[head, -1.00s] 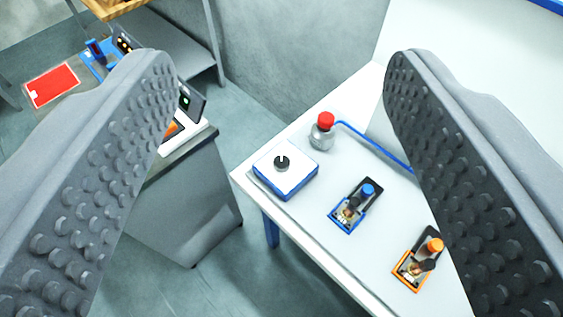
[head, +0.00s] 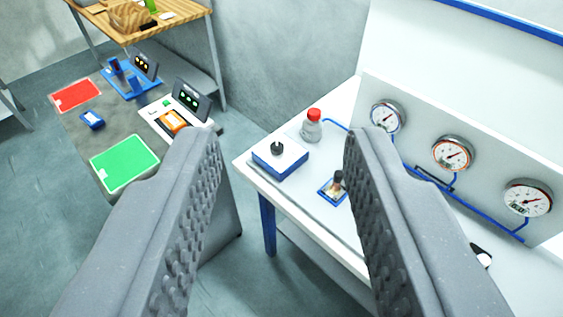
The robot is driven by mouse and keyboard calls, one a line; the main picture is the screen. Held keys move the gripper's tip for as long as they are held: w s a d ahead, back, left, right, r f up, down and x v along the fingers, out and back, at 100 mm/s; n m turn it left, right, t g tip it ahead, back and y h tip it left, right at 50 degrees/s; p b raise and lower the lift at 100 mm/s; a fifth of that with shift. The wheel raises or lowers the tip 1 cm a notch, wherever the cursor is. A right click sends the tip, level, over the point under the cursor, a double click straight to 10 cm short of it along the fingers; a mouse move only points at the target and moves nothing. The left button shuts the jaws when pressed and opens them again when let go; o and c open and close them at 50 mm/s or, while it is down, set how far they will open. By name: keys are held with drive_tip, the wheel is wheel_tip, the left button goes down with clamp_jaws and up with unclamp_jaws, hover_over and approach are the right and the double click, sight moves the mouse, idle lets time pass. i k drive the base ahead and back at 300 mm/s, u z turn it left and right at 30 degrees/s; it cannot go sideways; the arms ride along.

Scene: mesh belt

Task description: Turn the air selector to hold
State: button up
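The air selector appears to be the white and blue box (head: 281,160) with a black knob (head: 277,148) on top, at the left end of the white bench. The knob's exact setting is too small to read. My gripper (head: 272,142) is open and empty, its two grey studded fingers spread wide. The box and knob show in the gap between the fingertips, beyond them, and nothing touches them.
A blue-framed switch (head: 332,190) is partly behind the right finger. Three gauges (head: 452,153) are on the back panel. A side bench holds a green mat (head: 125,163) and red mat (head: 76,95).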

sight(277, 148)
drive_tip(key=z, duration=0.45)
drive_tip(key=i, duration=1.25)
drive_tip(key=u, duration=0.25)
